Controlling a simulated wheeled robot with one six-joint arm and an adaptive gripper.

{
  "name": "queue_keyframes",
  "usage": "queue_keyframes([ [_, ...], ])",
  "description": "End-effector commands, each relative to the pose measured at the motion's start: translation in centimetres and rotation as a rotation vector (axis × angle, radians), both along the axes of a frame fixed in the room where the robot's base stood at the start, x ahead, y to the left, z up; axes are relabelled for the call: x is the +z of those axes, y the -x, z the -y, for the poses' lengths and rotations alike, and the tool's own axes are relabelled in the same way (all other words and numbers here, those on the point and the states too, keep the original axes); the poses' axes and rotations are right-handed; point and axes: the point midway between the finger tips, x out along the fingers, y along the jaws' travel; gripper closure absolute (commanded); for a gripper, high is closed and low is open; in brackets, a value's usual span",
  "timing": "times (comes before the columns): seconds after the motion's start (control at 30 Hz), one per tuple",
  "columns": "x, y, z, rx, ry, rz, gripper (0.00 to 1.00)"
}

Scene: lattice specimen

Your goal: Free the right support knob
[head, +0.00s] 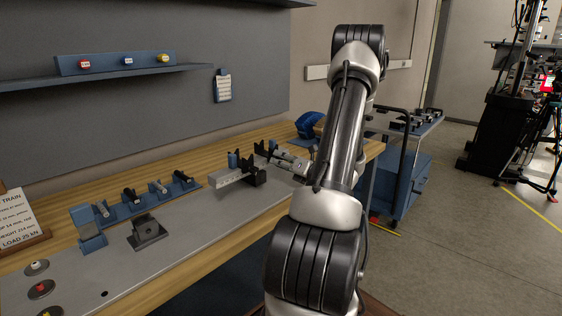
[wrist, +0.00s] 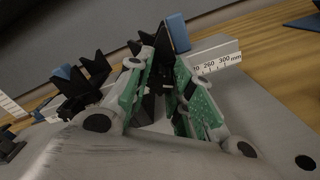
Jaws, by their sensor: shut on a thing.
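A grey steel rail with a millimetre scale (wrist: 215,55) lies on the bench fixture; in the head view its left end (head: 225,178) sticks out. Black V-shaped supports stand on it, the left one (wrist: 97,66) apart from my fingers and the right one (wrist: 163,38) just behind my fingertips. My gripper (wrist: 164,65), with green-padded fingers, is shut on a dark part at the right support, which I take as its knob. The knob is mostly hidden between the fingers. In the head view my gripper (head: 290,160) reaches the rail from the right.
Small round weights or buttons (head: 40,289) sit at front left. A blue cart (head: 405,175) stands behind right. The plate's front middle is clear.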

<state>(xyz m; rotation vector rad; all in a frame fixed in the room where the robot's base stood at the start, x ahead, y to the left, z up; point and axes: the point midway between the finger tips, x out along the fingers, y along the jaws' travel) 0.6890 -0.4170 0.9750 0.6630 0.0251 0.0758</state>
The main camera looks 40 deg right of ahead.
Motion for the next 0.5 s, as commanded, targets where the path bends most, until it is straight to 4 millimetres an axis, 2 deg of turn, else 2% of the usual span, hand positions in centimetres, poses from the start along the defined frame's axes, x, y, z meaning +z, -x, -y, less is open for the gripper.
queue_keyframes([
  [0.5, -0.23, 0.05, -0.06, 0.002, 0.483, 0.033, 1.0],
])
